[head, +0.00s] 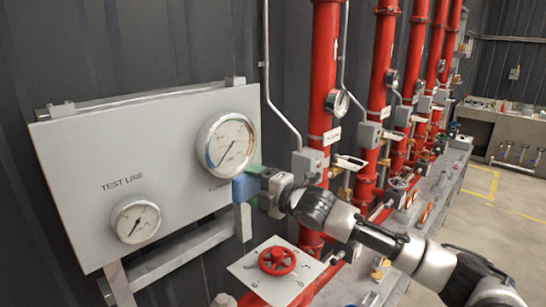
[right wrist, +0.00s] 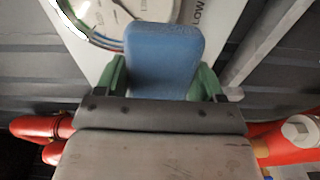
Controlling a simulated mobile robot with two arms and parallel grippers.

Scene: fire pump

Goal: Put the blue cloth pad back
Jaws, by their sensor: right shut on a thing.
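The blue cloth pad (head: 244,187) is in my right gripper (head: 256,186), in front of the lower right of the large gauge (head: 231,143) on the grey test line panel (head: 85,205). In the right wrist view the pad (right wrist: 165,60) stands between the green fingers of the right gripper (right wrist: 160,75), which are shut on it. The large gauge face (right wrist: 100,18) lies behind the pad there. I cannot tell whether the pad touches the gauge or panel. My left gripper is not in view.
A smaller gauge (head: 136,220) sits lower left on the panel. A red handwheel (head: 277,261) on a white plate is below my right gripper. Red vertical pipes (head: 323,80) with valves run along the wall. A grey bench (head: 500,135) stands at the far right, with open floor before it.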

